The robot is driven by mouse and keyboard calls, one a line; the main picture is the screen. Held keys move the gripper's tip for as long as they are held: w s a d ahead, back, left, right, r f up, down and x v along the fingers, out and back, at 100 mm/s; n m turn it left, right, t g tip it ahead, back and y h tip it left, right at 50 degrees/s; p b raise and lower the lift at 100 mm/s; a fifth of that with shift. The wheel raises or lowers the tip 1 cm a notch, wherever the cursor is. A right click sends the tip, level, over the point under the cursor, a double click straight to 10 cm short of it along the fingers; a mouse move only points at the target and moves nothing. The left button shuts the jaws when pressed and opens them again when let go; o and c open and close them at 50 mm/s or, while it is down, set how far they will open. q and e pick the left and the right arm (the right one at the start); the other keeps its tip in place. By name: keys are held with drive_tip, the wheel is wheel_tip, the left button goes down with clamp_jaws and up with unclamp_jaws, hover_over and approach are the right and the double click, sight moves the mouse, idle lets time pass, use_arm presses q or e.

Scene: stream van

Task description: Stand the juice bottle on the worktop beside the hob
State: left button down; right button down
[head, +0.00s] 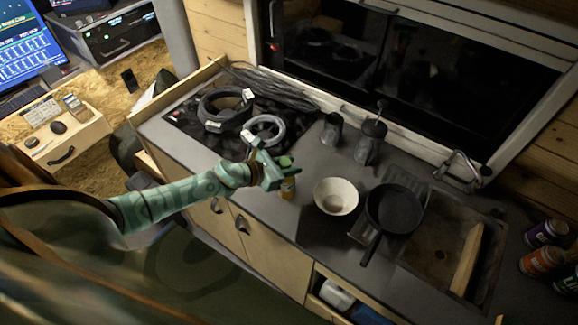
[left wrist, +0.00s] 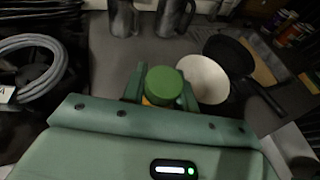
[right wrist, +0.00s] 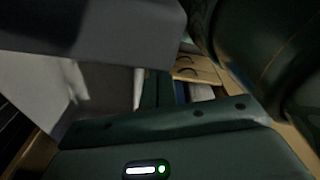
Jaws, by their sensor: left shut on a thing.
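The juice bottle (head: 287,189) shows amber below my left gripper (head: 276,171) in the head view, over the worktop (head: 258,206) near its front edge. My left gripper is shut on it. Its green cap (left wrist: 164,83) sits between the fingers in the left wrist view. I cannot tell whether its base touches the worktop. The hob (head: 187,115) is to the left, with coiled cables on it. My right gripper (right wrist: 158,90) shows dimly in the right wrist view; its opening is unclear.
A cream bowl (head: 336,196) stands close to the right of the bottle, then a dark pan (head: 394,208) by the sink. A dark grinder (head: 332,129) and a dark press (head: 370,141) stand behind. Cans (head: 541,261) are at far right. Bare worktop lies between hob and bowl.

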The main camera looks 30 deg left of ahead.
use_arm(q)
drive_tip(key=c, duration=1.5)
unclamp_jaws()
drive_tip(key=shift+f, duration=0.2)
drive_tip(key=o, duration=0.4)
drive_tip(key=shift+r, duration=0.1)
drive_tip(key=shift+r, duration=0.2)
drive_tip(key=b+v, duration=0.1)
drive_tip(key=v, duration=1.1)
